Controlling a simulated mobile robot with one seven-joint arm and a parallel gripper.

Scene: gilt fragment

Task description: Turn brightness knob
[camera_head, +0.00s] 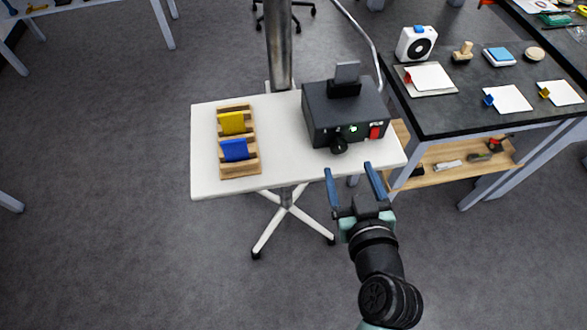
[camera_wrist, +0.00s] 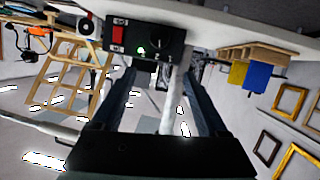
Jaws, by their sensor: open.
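A dark grey box-shaped device (camera_head: 340,112) stands on the right part of a white table. Its front has a black round knob (camera_head: 339,146), a small green light and a red switch (camera_head: 376,132). In the wrist view, which is upside down, the knob (camera_wrist: 161,43) shows beside the green light, with the red switch (camera_wrist: 118,38) at left. My gripper (camera_head: 348,168) is open and empty, with blue fingers pointing at the device front. It is just short of the table's front edge, apart from the knob. In the wrist view the fingers (camera_wrist: 160,73) spread below the knob.
The white table (camera_head: 285,165) also holds a wooden rack (camera_head: 241,172) with a yellow and a blue piece, left of the device. A pole stands behind the table. A dark workbench (camera_head: 450,110) with cards and small items is at right. Floor in front is clear.

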